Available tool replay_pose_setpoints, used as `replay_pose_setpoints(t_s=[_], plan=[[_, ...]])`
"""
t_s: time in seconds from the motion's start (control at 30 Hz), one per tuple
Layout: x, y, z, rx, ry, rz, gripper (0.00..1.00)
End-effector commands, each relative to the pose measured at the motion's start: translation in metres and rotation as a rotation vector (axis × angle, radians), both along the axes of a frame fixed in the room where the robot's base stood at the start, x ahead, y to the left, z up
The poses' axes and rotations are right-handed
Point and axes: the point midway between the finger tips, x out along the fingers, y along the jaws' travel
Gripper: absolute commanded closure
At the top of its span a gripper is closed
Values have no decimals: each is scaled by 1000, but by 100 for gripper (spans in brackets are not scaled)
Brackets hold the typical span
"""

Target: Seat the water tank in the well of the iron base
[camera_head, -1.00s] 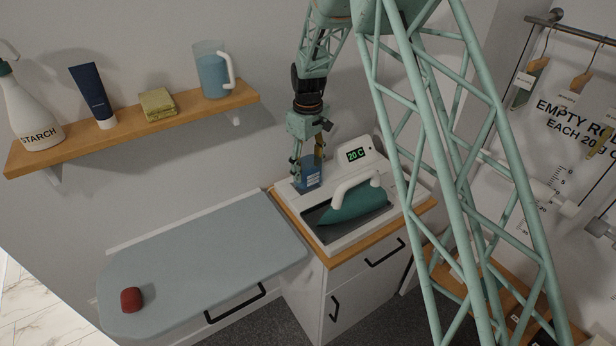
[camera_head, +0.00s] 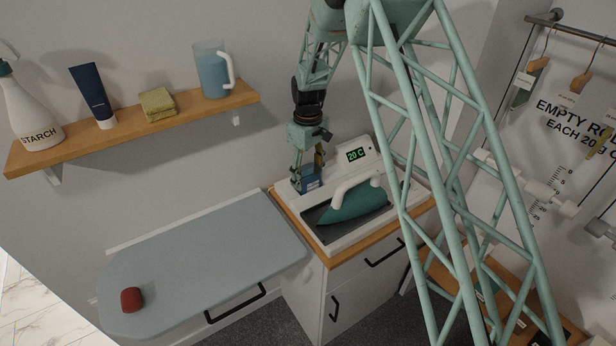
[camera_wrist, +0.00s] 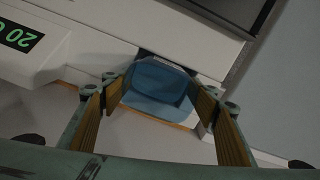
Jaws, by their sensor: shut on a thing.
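The water tank (camera_head: 311,184) is a blue, see-through box with white marks on its side. It stands at the left end of the white iron base (camera_head: 352,228). My gripper (camera_head: 305,178) points down and is shut on the tank from above. In the wrist view the tank (camera_wrist: 158,82) lies between the yellow-padded fingers of my gripper (camera_wrist: 160,98). A dark edge, perhaps of the well, shows beside the tank there. I cannot tell how deep the tank sits. The teal iron (camera_head: 352,205) with a white handle rests on the base.
The base stands on a wood-topped cabinet (camera_head: 328,260) and has a display (camera_head: 356,155) reading 20 C. The ironing board (camera_head: 200,262) at left holds a red object (camera_head: 131,300). A wall shelf (camera_head: 140,125) carries a starch bottle, tube, cloth and jug.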

Motion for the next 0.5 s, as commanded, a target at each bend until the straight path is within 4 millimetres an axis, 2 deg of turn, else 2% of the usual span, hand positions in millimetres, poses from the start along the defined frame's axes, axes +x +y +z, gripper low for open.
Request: replay_pose_setpoints(t_s=[0.13,0.17,0.3,0.5], plan=[[0,0,-3,0,0,0,59],[0,0,-3,0,0,0,44],[0,0,-3,0,0,0,32],[0,0,-2,0,0,0,32]])
